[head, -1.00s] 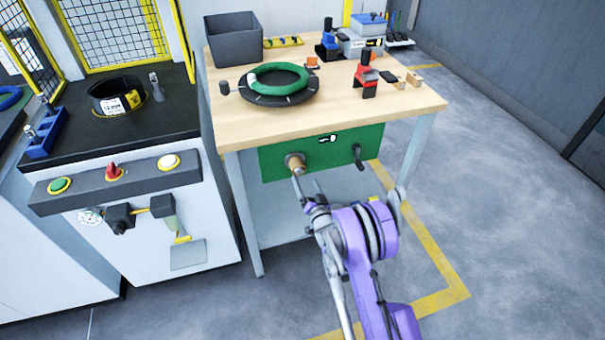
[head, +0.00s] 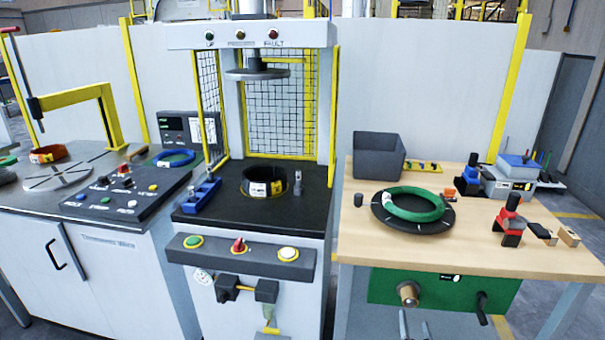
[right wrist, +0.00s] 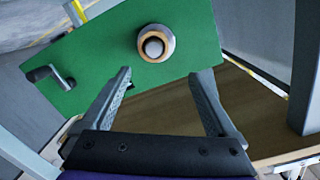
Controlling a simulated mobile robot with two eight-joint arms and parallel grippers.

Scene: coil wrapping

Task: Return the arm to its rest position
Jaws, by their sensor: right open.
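My right gripper (head: 414,325) shows only as two fingertips at the bottom edge of the head view, just below the green drawer-like panel. In the right wrist view my right gripper (right wrist: 163,76) is open and empty, its two fingers spread wide. The green panel (right wrist: 100,60) is ahead of them, with a round brass-coloured knob (right wrist: 154,44) beyond and between the fingertips, apart from them. The rest of the right arm is hidden below the head view. My left gripper is in neither view.
The wooden bench (head: 358,222) carries a green coil (head: 413,204) on a black disc, a grey bin (head: 379,156) and small tools. A black handle (head: 482,308) sticks out of the panel. A press (head: 258,75) stands left, beside a control table (head: 130,200).

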